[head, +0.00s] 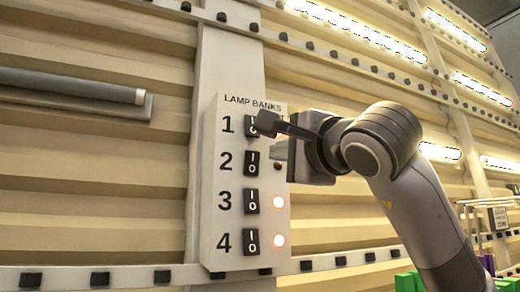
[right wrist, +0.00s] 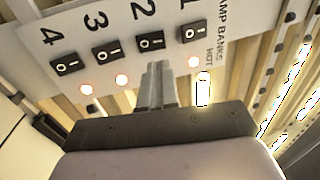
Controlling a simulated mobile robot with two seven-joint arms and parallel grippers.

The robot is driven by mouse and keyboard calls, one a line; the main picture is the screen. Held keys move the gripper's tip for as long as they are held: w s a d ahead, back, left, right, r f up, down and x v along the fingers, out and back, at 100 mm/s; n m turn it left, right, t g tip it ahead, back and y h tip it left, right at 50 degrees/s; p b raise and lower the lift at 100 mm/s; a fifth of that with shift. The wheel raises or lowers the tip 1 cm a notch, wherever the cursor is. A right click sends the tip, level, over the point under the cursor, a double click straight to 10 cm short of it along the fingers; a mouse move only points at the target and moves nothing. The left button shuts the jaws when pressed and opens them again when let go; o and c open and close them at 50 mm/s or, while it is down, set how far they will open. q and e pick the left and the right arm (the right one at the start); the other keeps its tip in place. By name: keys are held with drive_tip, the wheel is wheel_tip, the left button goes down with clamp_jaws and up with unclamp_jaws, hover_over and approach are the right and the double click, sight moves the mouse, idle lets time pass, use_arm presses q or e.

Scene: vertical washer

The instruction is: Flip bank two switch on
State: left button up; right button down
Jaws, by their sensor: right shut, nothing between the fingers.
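The bank two switch (head: 252,162) is a black rocker marked I and 0, beside the number 2 on the white lamp banks panel (head: 232,257). It also shows in the right wrist view (right wrist: 150,41). My right gripper (head: 281,150) is shut and empty, just right of this switch in the head view. In the right wrist view its grey fingers (right wrist: 158,68) point at the panel just below the switch; contact cannot be told. The bank two lamp (head: 278,166) is dark. My left gripper is out of view.
Switches three (head: 251,201) and four (head: 252,241) sit below, with lit orange lamps beside them. Switch one (head: 251,127) is above, partly hidden by my arm; its lamp (right wrist: 194,62) glows.

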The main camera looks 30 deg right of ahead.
sight(254, 154)
use_arm(q)
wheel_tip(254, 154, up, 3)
drive_tip(key=p, duration=0.2)
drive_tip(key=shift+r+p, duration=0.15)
drive_tip(key=shift+p, duration=0.2)
use_arm(e)
drive_tip(key=w, duration=0.3)
drive_tip(key=w+r, duration=0.1)
drive_tip(key=w, duration=0.4)
drive_tip(key=shift+w+d+r, duration=0.25)
drive_tip(key=shift+w, duration=0.1)
drive_tip(key=shift+w+r, duration=0.1)
drive_tip(key=shift+r, duration=0.15)
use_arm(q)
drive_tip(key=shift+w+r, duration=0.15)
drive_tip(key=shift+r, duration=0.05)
